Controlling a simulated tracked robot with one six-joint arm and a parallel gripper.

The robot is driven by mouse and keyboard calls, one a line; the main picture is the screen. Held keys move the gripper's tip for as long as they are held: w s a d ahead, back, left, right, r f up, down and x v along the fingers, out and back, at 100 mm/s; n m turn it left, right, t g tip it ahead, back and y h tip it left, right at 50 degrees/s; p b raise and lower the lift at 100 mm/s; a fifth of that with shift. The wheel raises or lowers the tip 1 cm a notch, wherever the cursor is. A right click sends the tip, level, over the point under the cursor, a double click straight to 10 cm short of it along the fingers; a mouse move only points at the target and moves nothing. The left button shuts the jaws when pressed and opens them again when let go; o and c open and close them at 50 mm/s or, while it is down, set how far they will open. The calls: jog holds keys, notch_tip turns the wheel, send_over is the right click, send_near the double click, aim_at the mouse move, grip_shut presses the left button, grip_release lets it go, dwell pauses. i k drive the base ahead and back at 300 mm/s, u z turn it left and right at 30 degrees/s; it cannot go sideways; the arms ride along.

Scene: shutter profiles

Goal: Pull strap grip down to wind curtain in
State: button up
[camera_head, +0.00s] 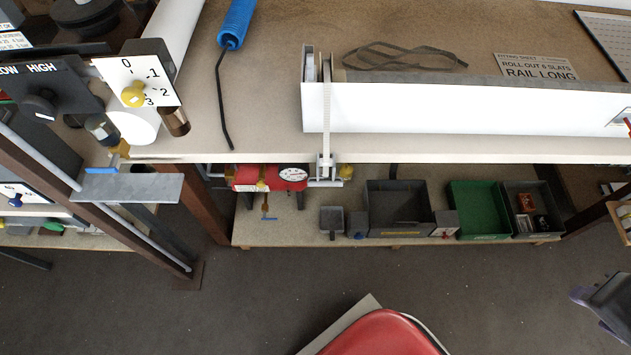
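A long white shutter housing (450,108) lies along the front of the workbench. A pale strap (327,110) runs down over its left end and past the bench edge. A small light grey grip (325,169) is at the strap's lower end, just below the bench edge. I cannot clearly make out a curtain. A dark grey part at the right edge, low down, looks like my gripper (597,303). It is far right of and below the strap grip, apart from it, and partly cut off by the frame. Its finger opening cannot be made out.
A red tool with a round dial (292,175) sits close left of the strap grip. The shelf below holds grey and green bins (478,210). A dial panel (135,82) and steel posts stand left. A red rounded object (375,335) is at bottom centre. Floor is clear between.

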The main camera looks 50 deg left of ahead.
aim_at(310, 183)
jog(key=u, duration=3.2)
jog(key=k, duration=0.4)
jog(key=u, duration=0.3)
